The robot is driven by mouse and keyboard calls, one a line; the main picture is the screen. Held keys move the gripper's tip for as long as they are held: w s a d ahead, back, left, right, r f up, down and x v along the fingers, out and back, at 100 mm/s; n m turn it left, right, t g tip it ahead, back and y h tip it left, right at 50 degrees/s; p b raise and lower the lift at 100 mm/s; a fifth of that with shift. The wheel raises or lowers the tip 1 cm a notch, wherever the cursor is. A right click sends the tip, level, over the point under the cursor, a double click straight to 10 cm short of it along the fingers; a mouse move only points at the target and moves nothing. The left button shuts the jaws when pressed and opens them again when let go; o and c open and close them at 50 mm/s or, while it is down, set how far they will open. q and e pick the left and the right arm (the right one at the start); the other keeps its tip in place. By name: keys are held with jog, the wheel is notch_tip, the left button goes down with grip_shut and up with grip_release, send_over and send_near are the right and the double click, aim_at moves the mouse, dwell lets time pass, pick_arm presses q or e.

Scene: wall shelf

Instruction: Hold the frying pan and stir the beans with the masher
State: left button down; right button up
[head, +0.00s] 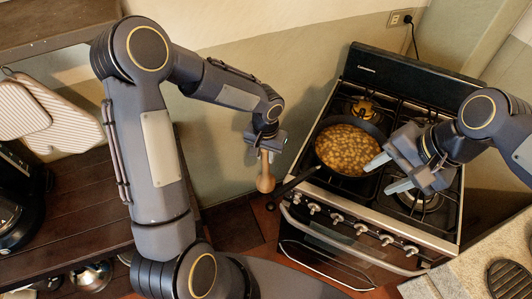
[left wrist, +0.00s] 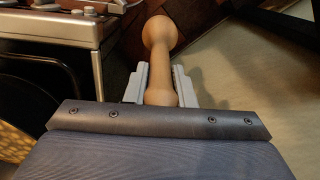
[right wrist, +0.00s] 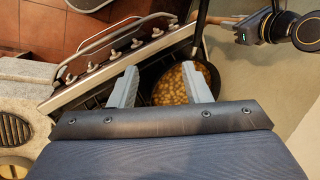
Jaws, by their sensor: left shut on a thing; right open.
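The black frying pan (head: 291,189) sits on the stove's front left area, full of brown beans (head: 347,149); its handle points to the front left. The wooden masher (head: 265,178) hangs head down from my left gripper (head: 262,150), left of the pan and apart from it. In the left wrist view, the left fingers (left wrist: 162,70) are shut on the masher's handle, and its round head (left wrist: 160,32) is beyond them. My right gripper (head: 378,176) is open and empty at the pan's right side. The right wrist view shows the pan (right wrist: 210,72) beyond the open fingers (right wrist: 157,70).
The black stove (head: 420,90) has a row of knobs and a front rail (head: 345,250). A stone counter (head: 480,262) is at the lower right. A dark wooden counter (head: 75,215) with striped boards behind it is at the left. A socket (head: 401,18) is on the wall.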

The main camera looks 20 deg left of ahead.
pick_arm(q)
jog(key=shift+f+b, duration=0.55)
jog(key=shift+f, duration=0.2)
pick_arm(e)
jog(key=w+a+f+m+h, duration=0.1)
jog(key=w+a+f+h, duration=0.15)
jog(key=a, duration=0.85)
pick_arm(q)
jog(key=shift+f+b, duration=0.25)
jog(key=shift+b, duration=0.05)
pick_arm(e)
jog(key=h, duration=0.2)
send_over(293, 182)
notch_tip(293, 182, down, 3)
pick_arm(q)
jog(key=shift+f, duration=0.1)
notch_tip(293, 182, down, 7)
jog(key=b, duration=0.7)
pick_arm(e)
jog(key=shift+m, duration=0.4)
notch_tip(293, 182, down, 9)
jog(key=shift+f, duration=0.1)
pick_arm(q)
jog(key=shift+f+b, duration=0.25)
jog(key=shift+b, duration=0.1)
pick_arm(e)
jog(key=shift+f, duration=0.45)
